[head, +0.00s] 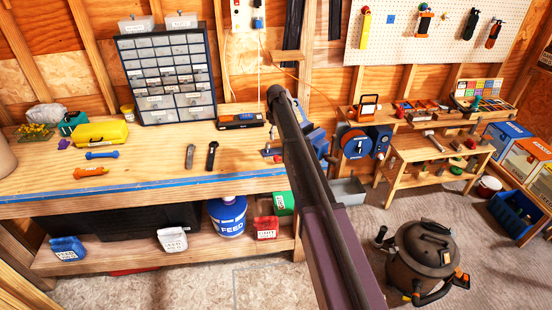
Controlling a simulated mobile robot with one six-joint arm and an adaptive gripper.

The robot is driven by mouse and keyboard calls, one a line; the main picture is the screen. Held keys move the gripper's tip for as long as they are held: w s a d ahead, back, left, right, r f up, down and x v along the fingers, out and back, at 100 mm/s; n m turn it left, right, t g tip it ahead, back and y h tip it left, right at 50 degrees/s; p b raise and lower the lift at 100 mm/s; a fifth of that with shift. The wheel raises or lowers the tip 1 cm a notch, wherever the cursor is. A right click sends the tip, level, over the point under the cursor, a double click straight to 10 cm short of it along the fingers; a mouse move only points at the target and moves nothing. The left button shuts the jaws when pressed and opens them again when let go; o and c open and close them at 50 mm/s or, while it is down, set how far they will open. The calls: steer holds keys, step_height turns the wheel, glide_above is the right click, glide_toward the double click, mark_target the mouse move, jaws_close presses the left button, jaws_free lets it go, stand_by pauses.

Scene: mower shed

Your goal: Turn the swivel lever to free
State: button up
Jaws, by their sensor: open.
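My dark arm crosses the middle of the head view, from the bottom edge up to the right end of the workbench. I cannot make out my gripper; its fingers do not show. A blue vise-like tool (318,141) stands at the right end of the workbench (140,187), partly hidden behind my arm. I cannot clearly make out the swivel lever or which way it points. A small metal piece with a red part (271,152) lies left of my arm on the bench; what it is cannot be told.
Two dark hand tools (212,155) lie mid-bench, and an orange-and-black box (240,121) lies behind. A drawer cabinet (168,78) stands at the back. A shop vacuum (425,262) stands on the floor to the right. The front middle of the bench is clear.

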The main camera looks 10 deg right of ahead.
mark_target(276, 156)
steer(key=shift+f, duration=0.1)
step_height(276, 156, down, 14)
steer(key=b, duration=1.3)
steer(key=shift+r+b, duration=0.2)
steer(key=shift+b, duration=0.15)
jaws_close()
